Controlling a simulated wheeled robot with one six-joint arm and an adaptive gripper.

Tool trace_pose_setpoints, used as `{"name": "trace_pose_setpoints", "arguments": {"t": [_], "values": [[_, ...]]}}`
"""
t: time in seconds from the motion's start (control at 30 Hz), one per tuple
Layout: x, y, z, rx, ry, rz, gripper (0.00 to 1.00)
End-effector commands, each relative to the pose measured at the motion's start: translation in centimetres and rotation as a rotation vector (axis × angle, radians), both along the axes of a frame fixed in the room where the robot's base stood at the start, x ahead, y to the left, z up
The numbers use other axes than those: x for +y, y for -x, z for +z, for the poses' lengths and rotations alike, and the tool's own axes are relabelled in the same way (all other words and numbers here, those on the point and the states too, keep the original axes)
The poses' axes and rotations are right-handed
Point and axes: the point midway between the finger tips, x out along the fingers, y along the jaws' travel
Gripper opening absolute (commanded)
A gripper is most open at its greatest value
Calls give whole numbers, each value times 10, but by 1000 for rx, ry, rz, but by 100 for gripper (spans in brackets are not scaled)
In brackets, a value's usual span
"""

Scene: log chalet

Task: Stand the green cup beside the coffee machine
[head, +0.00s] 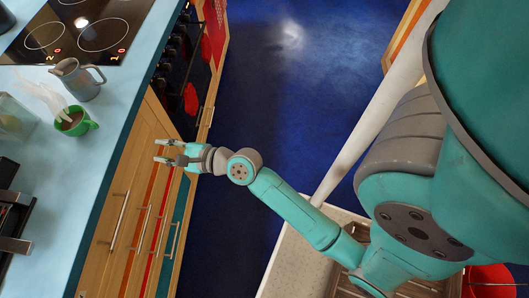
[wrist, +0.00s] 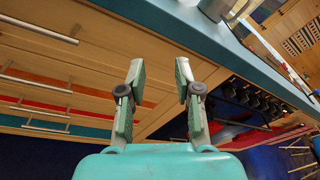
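The green cup (head: 77,122) stands upright on the light blue counter (head: 75,180) in the head view, near its front edge, with something brown inside and its handle to the right. A black and metal appliance (head: 14,212), perhaps the coffee machine, is cut off at the lower left edge. My gripper (head: 160,151) is open and empty, in front of the drawers, to the right of the cup and apart from it. In the wrist view my gripper (wrist: 160,72) has its two fingers spread before the drawer fronts. The cup is not visible there.
A grey jug (head: 78,79) stands just behind the cup, beside the black hob (head: 82,30). A clear container (head: 12,122) is left of the cup. Drawer handles (head: 119,220) stick out below the counter edge. The counter between cup and appliance looks clear.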

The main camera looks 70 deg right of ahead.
Motion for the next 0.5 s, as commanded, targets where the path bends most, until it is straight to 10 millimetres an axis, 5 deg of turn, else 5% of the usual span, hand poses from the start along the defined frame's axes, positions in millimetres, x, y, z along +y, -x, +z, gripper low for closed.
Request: {"name": "trace_pose_setpoints", "arguments": {"t": [0.2, 0.5], "values": [[10, 81, -43, 37, 511, -15, 33], [17, 191, -56, 62, 1258, 82, 33]]}}
